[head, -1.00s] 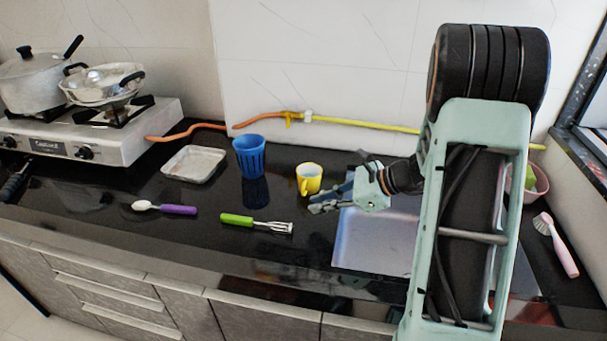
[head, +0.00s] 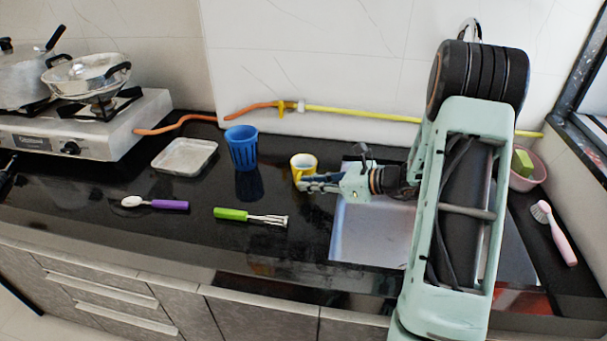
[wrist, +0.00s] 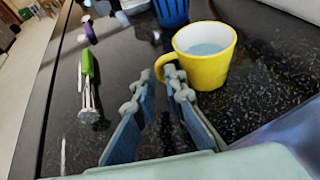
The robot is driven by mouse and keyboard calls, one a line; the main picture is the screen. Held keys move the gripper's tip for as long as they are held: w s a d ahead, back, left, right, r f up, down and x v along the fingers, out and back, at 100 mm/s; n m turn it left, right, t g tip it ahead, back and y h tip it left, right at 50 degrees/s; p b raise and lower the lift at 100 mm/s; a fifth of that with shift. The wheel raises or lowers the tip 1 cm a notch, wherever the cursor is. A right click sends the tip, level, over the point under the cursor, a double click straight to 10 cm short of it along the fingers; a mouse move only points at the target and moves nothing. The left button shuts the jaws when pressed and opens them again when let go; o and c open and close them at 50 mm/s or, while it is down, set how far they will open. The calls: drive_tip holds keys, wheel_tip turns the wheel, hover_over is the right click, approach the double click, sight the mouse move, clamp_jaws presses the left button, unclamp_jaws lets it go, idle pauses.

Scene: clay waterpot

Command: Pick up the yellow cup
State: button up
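The yellow cup (head: 303,165) stands upright on the black counter, right of the blue tumbler. In the wrist view the cup (wrist: 206,70) shows a pale bluish inside, and its handle points left and toward my fingers. My gripper (head: 306,185) is just in front of the cup in the head view, hiding its lower part. In the wrist view my gripper (wrist: 156,80) is open, with a gap between the two fingers. The right fingertip is close to the cup's handle; I cannot tell whether they touch. Nothing is between the fingers.
The blue tumbler (head: 242,148) stands left of the cup. A green-handled whisk (head: 250,217), a purple-handled spoon (head: 155,204) and a pale tray (head: 185,157) lie further left. The sink (head: 375,230) is to the right. A hose (head: 365,115) runs along the wall.

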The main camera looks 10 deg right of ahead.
drive_tip(key=x, duration=0.4)
drive_tip(key=shift+f, duration=0.25)
drive_tip(key=shift+c, duration=0.3)
clamp_jaws()
drive_tip(key=shift+r, duration=0.15)
